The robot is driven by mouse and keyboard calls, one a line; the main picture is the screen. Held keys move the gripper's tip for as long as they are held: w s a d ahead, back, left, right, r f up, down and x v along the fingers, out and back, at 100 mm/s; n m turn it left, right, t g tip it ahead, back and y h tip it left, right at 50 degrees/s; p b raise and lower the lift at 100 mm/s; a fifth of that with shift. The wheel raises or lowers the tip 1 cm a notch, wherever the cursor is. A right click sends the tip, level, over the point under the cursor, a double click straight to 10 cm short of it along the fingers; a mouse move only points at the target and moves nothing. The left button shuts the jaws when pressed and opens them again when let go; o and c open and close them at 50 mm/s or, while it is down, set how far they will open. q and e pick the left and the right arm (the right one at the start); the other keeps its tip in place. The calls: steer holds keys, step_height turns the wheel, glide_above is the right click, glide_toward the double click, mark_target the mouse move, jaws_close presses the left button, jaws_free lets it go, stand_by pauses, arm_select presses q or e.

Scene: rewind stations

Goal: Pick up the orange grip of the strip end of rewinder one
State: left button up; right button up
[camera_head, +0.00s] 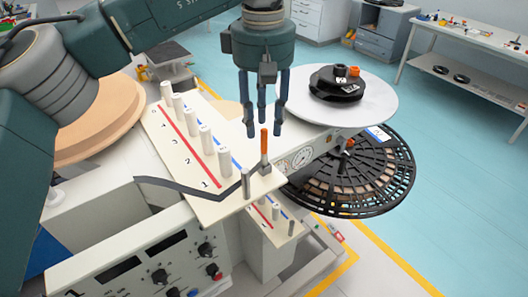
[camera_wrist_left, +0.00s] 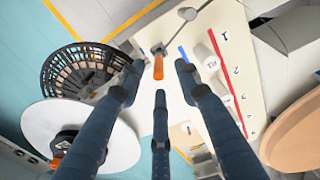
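The orange grip (camera_head: 264,140) stands upright on the end of a dark strip (camera_head: 190,188), beside the front end of the numbered cream board (camera_head: 205,203). In the left wrist view the orange grip (camera_wrist_left: 158,68) shows between the fingertips of my left gripper (camera_wrist_left: 160,76). My left gripper (camera_head: 265,130) is open and points down, its fingertips near the top of the grip. No finger visibly closes on the grip, and I cannot tell the exact gap. My right gripper is not in view.
White posts (camera_head: 206,138) stand in a row on the board, left of the gripper. A metal pin (camera_head: 246,184) stands near the strip. A white disc (camera_head: 375,100) with a black hub (camera_head: 337,86) and a black slotted reel (camera_head: 360,178) lie to the right. A control panel (camera_head: 140,270) is in front.

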mark_target(264, 141)
arm_select(q)
steer(key=shift+w+f, duration=0.15)
steer(key=shift+f, duration=0.2)
step_height(264, 141, down, 4)
steer(key=p, duration=0.2)
steer(key=shift+f+p, duration=0.2)
steer(key=shift+p, duration=0.15)
steer(key=shift+f, duration=0.3)
steer(key=shift+w+d+f, duration=0.1)
steer(key=shift+f, duration=0.05)
steer(key=shift+c, duration=0.8)
jaws_close()
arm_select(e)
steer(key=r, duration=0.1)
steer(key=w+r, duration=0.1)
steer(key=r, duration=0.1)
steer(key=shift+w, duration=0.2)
